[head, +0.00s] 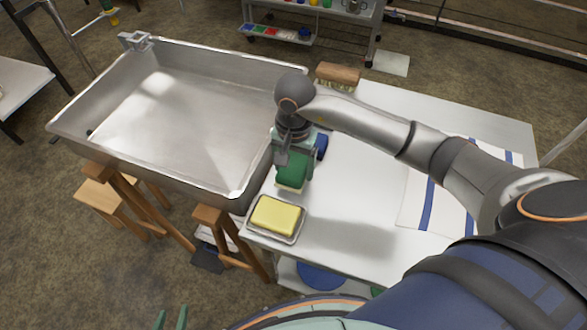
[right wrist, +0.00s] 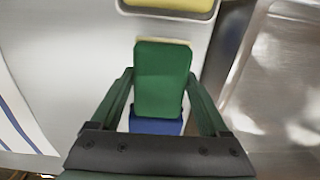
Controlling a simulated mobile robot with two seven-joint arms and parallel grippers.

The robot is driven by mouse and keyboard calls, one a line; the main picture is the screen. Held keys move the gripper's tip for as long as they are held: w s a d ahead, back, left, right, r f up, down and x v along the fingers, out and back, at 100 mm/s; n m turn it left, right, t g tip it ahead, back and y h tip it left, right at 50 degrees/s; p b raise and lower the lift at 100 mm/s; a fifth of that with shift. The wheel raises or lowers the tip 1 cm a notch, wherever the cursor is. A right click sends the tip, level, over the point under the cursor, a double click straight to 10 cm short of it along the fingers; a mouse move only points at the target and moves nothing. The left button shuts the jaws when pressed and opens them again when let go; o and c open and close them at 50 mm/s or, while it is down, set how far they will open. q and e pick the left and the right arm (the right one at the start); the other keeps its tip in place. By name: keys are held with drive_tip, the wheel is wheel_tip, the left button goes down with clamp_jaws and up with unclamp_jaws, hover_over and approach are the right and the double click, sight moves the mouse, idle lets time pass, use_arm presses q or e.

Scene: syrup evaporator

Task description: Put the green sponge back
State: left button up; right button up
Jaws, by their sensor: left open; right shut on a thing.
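The green sponge (head: 292,172), with a pale yellow layer along its edge, is in my right gripper (head: 293,160) over the near left part of the white table. The right gripper is shut on it; in the right wrist view the sponge (right wrist: 162,78) sits between the two green fingers. I cannot tell whether it touches the table. A metal tray (head: 299,235) with a yellow sponge (head: 276,215) on it stands just nearer than the green sponge. My left gripper (head: 170,318) is open and empty at the bottom edge of the head view.
A blue block (head: 321,146) lies on the table beside the right gripper, partly hidden. A large metal pan (head: 190,105) stands left of the table. A wooden brush (head: 338,74) is at the table's far end. A blue-striped cloth (head: 414,196) lies to the right.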

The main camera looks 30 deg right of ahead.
sight(293, 166)
drive_tip(key=shift+f, duration=1.05)
drive_tip(key=shift+f, duration=0.15)
drive_tip(key=o, duration=1.2)
drive_tip(key=shift+c, duration=0.2)
wheel_tip(293, 166, up, 11)
drive_tip(key=shift+r+b, duration=0.1)
drive_tip(key=shift+b, duration=0.2)
drive_tip(key=shift+r, duration=0.6)
